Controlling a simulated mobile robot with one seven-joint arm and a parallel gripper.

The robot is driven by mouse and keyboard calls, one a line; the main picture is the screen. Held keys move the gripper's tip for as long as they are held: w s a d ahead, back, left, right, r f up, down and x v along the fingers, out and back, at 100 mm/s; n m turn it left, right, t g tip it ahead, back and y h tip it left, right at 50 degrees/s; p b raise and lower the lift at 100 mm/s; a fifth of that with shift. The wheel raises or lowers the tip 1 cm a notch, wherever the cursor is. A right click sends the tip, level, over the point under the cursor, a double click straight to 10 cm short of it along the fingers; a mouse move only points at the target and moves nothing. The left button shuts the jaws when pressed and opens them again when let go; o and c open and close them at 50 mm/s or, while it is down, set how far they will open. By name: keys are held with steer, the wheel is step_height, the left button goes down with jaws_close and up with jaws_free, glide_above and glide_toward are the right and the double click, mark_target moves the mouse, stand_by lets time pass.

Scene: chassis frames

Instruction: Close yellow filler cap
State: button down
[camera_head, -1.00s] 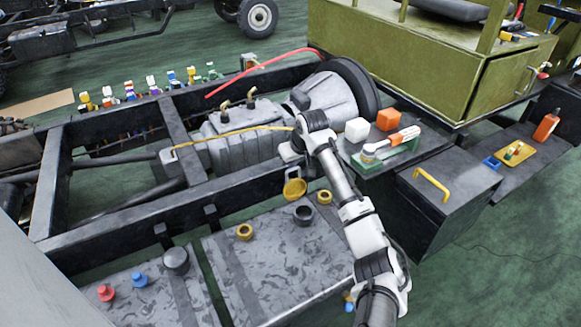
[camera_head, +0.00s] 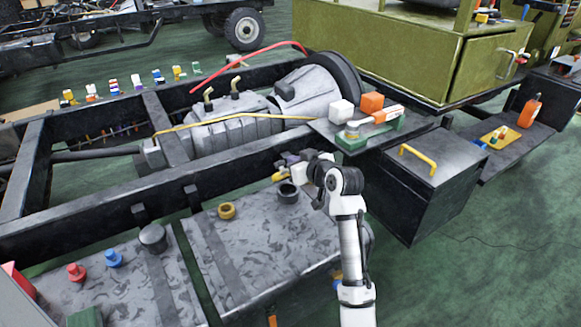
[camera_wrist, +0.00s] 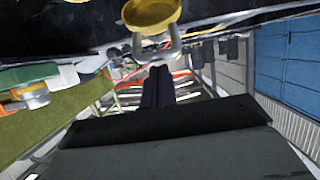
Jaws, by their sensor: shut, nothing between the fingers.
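The yellow filler cap (camera_head: 280,177) stands raised beside a dark filler neck, partly covered by my gripper. It also shows as a round yellow disc on a grey bracket at the top of the wrist view (camera_wrist: 150,12). My gripper (camera_head: 286,158) is at the cap, just above and to its right. In the wrist view my fingers (camera_wrist: 158,85) are together and empty, below the cap in the picture, and I cannot tell whether they touch it. The yellow neck seen earlier near the cap is hidden behind my wrist.
The dark neck (camera_head: 288,193) and another yellow ring (camera_head: 227,210) stand on the grey tank top (camera_head: 250,240). A black frame rail (camera_head: 110,217) runs behind. A shelf with blocks and a green-based tool (camera_head: 365,138) lies right of my arm, near a dark box (camera_head: 430,180).

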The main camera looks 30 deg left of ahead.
steer(key=s+d+f+t+y+b, duration=0.2)
steer(key=d+f+y+b, duration=0.1)
steer(key=b, duration=0.9)
step_height(320, 180, down, 3)
steer(key=shift+s+d+r+y, duration=0.15)
steer(key=shift+s+d+y, duration=0.2)
steer(key=shift+d, duration=0.3)
steer(key=shift+r, duration=0.2)
